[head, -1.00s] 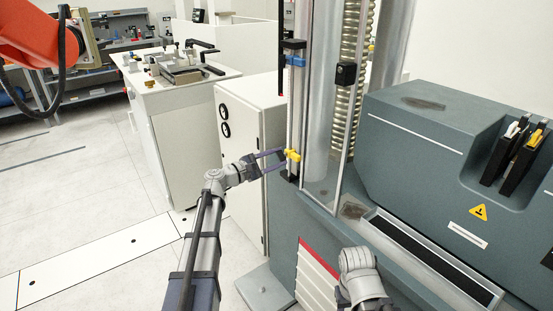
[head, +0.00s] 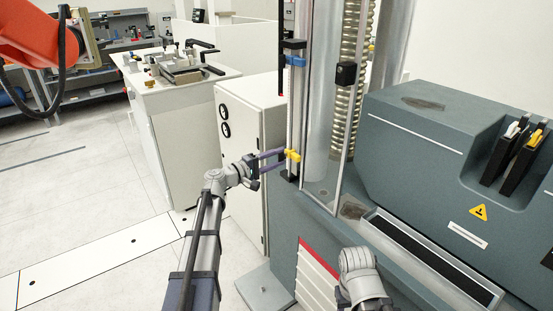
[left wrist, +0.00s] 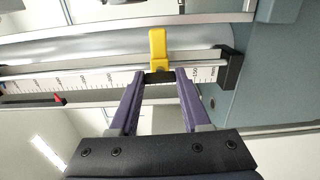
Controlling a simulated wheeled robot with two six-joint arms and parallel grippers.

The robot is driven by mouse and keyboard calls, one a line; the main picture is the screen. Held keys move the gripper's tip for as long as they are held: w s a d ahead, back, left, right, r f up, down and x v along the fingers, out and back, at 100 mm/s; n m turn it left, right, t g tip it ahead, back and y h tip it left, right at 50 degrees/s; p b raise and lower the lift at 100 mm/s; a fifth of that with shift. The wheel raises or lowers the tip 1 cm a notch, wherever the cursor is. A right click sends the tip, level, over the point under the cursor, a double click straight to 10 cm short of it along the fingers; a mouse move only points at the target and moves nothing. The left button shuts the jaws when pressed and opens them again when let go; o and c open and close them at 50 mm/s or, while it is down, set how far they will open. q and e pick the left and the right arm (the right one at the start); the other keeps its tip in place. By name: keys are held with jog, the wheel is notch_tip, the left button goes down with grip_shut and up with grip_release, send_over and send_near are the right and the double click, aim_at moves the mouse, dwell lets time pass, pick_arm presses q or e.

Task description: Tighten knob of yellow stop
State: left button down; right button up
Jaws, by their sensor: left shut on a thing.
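The yellow stop (head: 292,155) sits low on the vertical scale rail of the testing machine. In the left wrist view the yellow stop (left wrist: 158,48) shows just beyond my fingertips, on the rail with its printed scale. My left gripper (head: 283,158) reaches in from the left at the height of the stop. In the left wrist view the purple fingers of my left gripper (left wrist: 159,76) are at either side of the stop's near end, shut on its knob; the knob itself is mostly hidden. My right gripper is not in view; only part of my right arm shows at the bottom.
A blue stop (head: 295,60) and a black block (head: 293,44) sit higher on the same rail. A white cabinet (head: 240,140) stands close behind my left arm. The grey machine housing (head: 430,150) fills the right side. Open floor lies to the left.

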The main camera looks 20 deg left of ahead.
pick_arm(q)
jog(key=shift+m, duration=0.3)
jog(key=shift+c, duration=1.8)
grip_release()
jog(key=v, duration=0.7)
jog(key=shift+s+a, duration=0.25)
jog(key=shift+s, duration=0.1)
